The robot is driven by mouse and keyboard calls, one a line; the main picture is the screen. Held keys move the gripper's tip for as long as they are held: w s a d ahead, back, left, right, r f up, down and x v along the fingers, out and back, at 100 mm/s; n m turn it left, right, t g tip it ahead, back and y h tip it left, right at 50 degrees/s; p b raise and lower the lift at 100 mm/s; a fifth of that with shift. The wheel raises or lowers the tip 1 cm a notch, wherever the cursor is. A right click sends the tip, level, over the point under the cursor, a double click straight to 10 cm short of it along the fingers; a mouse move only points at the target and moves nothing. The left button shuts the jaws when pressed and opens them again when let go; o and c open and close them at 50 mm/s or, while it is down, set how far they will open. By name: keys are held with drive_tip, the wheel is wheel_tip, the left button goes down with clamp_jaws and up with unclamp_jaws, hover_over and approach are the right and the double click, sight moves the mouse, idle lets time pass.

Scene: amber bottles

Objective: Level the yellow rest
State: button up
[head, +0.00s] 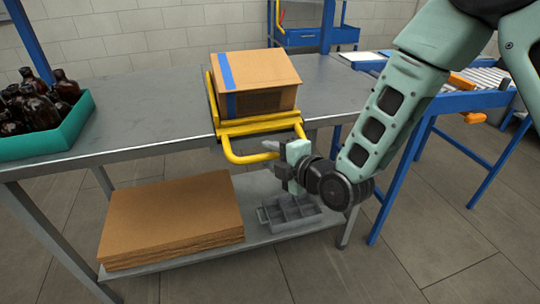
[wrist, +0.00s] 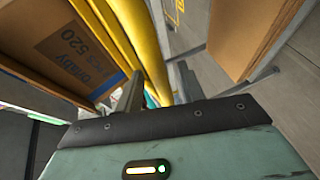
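The yellow rest (head: 258,128) sits at the front edge of the grey table, with its looped handle (head: 250,158) sticking out past the edge. It is tilted, and a cardboard box (head: 262,75) with a blue stripe leans on it. In the wrist view the box (wrist: 75,40) is at the upper left and the yellow tubing (wrist: 148,40) runs down the middle. My gripper (head: 272,157) is beside the handle's front right corner, just below it. Its fingers are apart, and in the wrist view the tubing shows beyond and between them (wrist: 158,92). I cannot tell whether they touch it.
A teal crate (head: 60,144) of amber bottles (head: 40,100) stands at the table's left end. The lower shelf holds stacked cardboard sheets (head: 170,215) and a grey divided tray (head: 290,214) below my gripper. A blue-framed roller conveyor (head: 470,100) stands at right. The table's middle left is clear.

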drive_tip(key=shift+w+a+f, duration=0.15)
drive_tip(key=shift+w+a, duration=0.15)
drive_tip(key=shift+w, duration=0.05)
clamp_jaws()
wheel_tip(320, 180, up, 2)
drive_tip(key=p, duration=0.2)
drive_tip(key=g+p, duration=0.1)
drive_tip(key=p, duration=0.1)
drive_tip(key=shift+s+r+h, duration=0.15)
drive_tip(key=shift+r+h, duration=0.1)
drive_tip(key=shift+h, duration=0.05)
drive_tip(key=shift+r+m+g+h+p, duration=0.3)
drive_tip(key=shift+m+g+p, duration=0.1)
drive_tip(key=shift+g+p, duration=0.4)
drive_tip(key=shift+g, duration=0.3)
unclamp_jaws()
